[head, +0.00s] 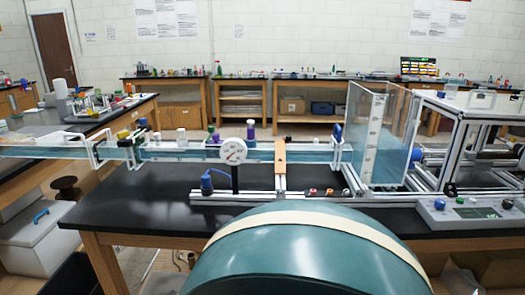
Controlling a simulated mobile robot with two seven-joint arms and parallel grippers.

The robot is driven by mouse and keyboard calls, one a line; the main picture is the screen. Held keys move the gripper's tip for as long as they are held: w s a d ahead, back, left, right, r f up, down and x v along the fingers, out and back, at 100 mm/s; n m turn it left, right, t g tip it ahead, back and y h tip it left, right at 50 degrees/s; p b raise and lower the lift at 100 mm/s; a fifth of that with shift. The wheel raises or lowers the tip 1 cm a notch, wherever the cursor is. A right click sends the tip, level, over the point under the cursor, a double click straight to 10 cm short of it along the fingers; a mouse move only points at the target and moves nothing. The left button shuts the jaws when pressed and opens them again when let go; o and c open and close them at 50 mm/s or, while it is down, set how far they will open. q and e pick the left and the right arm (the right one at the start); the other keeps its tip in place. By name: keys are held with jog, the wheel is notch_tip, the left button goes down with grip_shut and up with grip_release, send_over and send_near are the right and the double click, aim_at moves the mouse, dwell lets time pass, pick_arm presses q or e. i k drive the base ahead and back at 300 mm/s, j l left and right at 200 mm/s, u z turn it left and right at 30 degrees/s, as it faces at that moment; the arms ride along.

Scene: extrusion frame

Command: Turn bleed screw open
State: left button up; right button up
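Neither of my grippers is in view. A long clear channel (190,153) holding blue liquid runs across the black bench. A round white dial gauge (233,151) stands at its front. Fittings with purple parts, one at the left (213,134) and one at the right (251,131), rise along the channel. A blue part (207,184) with a thin looped line sits on the aluminium extrusion rail (235,197). Several small coloured knobs (312,192) sit further right on the rail. I cannot tell which part is the bleed screw; it is too small or hidden.
A clear upright tank (382,135) stands right of the channel, beside an extrusion frame (455,135). A control panel (470,212) with knobs lies at the right front. A large teal curved body with a cream band fills the bottom middle. The bench's left front (130,212) is clear.

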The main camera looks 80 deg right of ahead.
aim_at(156, 136)
jog(key=z, duration=2.25)
jog(key=j+z, duration=0.2)
jog(key=z, duration=0.25)
jog(key=j+z, duration=0.25)
jog(key=z, duration=0.2)
jog(key=j+z, duration=0.25)
jog(key=j, duration=0.3)
jog(key=k+j+z, duration=0.1)
jog(key=j+z, duration=0.15)
jog(key=j, duration=0.25)
jog(key=k+j, duration=0.1)
jog(key=j, duration=0.25)
jog(key=j+z, duration=0.1)
jog(key=j, duration=0.25)
jog(key=k+j, duration=0.15)
jog(key=j, duration=0.2)
jog(key=z, duration=0.05)
